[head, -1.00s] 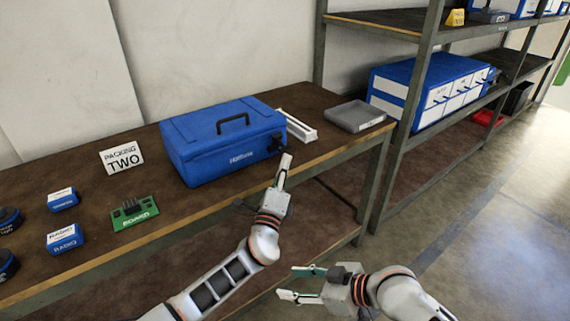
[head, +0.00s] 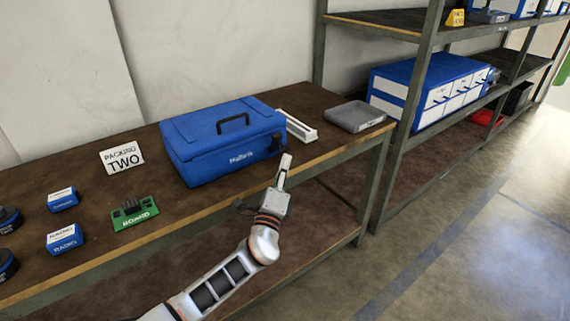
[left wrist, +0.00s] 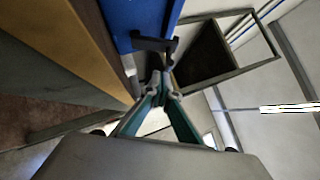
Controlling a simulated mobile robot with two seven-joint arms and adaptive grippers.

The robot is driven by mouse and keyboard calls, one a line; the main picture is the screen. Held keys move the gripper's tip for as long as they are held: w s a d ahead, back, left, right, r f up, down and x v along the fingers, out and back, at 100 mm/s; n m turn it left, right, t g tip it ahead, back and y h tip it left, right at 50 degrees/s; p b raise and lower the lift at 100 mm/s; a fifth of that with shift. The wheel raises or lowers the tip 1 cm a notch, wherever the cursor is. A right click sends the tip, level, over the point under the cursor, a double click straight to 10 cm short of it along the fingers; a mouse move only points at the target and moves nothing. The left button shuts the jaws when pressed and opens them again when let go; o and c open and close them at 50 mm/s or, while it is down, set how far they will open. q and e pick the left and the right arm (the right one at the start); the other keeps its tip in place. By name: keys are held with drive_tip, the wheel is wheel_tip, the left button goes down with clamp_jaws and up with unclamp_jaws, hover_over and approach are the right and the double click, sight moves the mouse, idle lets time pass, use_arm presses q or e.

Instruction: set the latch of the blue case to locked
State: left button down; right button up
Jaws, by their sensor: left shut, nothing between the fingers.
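The blue case (head: 222,145) stands closed on the brown workbench, with a black handle on its lid. Its dark latch (head: 276,143) is at the right end of the front face. In the left wrist view the blue case (left wrist: 140,15) is at the top, with a black latch part (left wrist: 152,43) just beyond my fingertips. My left gripper (head: 286,159) is shut and empty, just in front of and below the latch; its fingers (left wrist: 164,76) meet in the left wrist view. I cannot tell whether they touch the latch, or its setting. My right gripper is out of view.
On the workbench (head: 85,170) are a white-railed holder (head: 297,127) and grey tray (head: 355,116) right of the case. A "PACKING TWO" sign (head: 121,158), green board (head: 134,212) and small blue boxes (head: 65,238) lie left. A metal shelf post (head: 405,120) stands right.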

sight(282, 149)
use_arm(q)
drive_tip(key=r+n+p, duration=0.1)
drive_tip(key=r+n+g+y+p, duration=0.1)
drive_tip(key=r+p, duration=0.1)
drive_tip(key=r+n+g+p, duration=0.1)
drive_tip(key=p, duration=0.1)
drive_tip(key=shift+w+a+r+n+y, duration=0.2)
drive_tip(key=shift+w+a+n+y, duration=0.1)
drive_tip(key=shift+w+n, duration=0.1)
drive_tip(key=shift+f, duration=0.15)
drive_tip(key=shift+w, duration=0.1)
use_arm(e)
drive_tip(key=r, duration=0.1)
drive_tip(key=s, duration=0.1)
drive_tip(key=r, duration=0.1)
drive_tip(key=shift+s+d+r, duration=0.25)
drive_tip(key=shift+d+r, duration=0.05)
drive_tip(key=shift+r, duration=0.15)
